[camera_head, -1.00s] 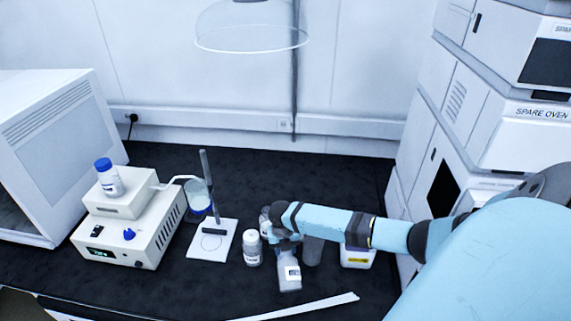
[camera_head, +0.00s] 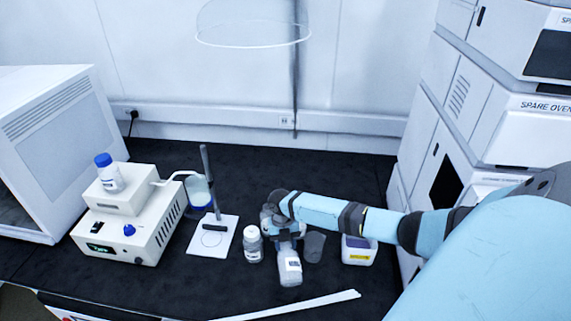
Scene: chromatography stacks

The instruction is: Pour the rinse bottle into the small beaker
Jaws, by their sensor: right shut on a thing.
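My right gripper (camera_head: 286,235) is shut on a pale bottle with a white label (camera_head: 289,268), likely the rinse bottle. The bottle looks nearly upright over the black bench; I cannot tell whether it touches it. A small grey, see-through cup (camera_head: 314,247), perhaps the small beaker, stands just right of the gripper, apart from the bottle. My left gripper is out of view.
A white-capped small bottle (camera_head: 252,245) stands close left of the held bottle. A stand on a white plate (camera_head: 226,232) and a white device (camera_head: 130,230) are farther left.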

